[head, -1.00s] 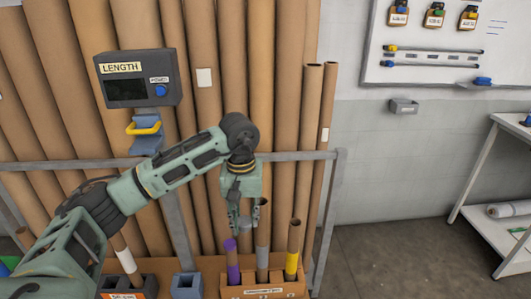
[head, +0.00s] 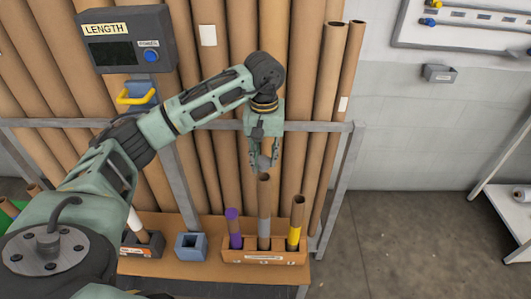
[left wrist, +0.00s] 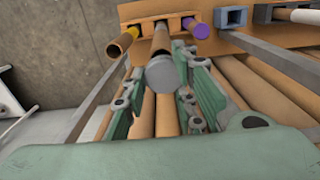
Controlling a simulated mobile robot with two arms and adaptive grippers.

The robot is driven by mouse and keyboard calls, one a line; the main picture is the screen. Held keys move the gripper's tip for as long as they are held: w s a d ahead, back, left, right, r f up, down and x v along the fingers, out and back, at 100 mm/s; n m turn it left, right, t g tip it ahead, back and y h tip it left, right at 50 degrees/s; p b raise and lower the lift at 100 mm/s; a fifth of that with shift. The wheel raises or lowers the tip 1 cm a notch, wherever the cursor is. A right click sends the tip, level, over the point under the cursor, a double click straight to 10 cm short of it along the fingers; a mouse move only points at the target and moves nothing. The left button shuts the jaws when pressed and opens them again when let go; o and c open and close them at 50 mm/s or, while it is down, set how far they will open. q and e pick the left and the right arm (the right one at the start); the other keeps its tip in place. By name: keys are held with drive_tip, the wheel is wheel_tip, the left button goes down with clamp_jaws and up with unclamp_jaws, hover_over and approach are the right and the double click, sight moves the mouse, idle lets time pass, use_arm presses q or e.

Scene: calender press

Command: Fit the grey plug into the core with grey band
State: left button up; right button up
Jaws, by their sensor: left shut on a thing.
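My left gripper (head: 263,163) points down above the rack and is shut on the grey plug (left wrist: 162,73), a round grey disc between the fingers in the left wrist view. The core with grey band (head: 264,212) stands upright in the wooden rack, its top end just below the fingertips. In the left wrist view this core (left wrist: 161,42) runs up behind the plug, which partly hides its end. The plug and core look nearly in line; I cannot tell whether they touch. My right gripper is not in view.
The wooden rack (head: 264,257) also holds a purple-banded core (head: 235,238) with a purple top and a yellow-banded core (head: 295,225) with an open end. A blue-grey block (head: 190,246) stands left of it. A metal rail (head: 310,127) and tall tubes stand behind.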

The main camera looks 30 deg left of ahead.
sight(265, 169)
use_arm(q)
drive_tip(key=shift+w+f+b, duration=0.3)
drive_tip(key=shift+f, duration=0.65)
drive_tip(key=shift+s+f+b, duration=0.25)
drive_tip(key=shift+f+b, duration=0.4)
drive_tip(key=shift+f, duration=0.1)
drive_tip(key=shift+w+f+b, duration=0.2)
drive_tip(key=shift+f+b, duration=0.2)
drive_tip(key=shift+f, duration=0.2)
drive_tip(key=shift+s+r, duration=0.1)
drive_tip(key=shift+f+b, duration=0.35)
drive_tip(key=shift+f, duration=0.05)
drive_tip(key=o, duration=0.9)
drive_tip(key=shift+r, duration=0.1)
drive_tip(key=shift+o, duration=0.2)
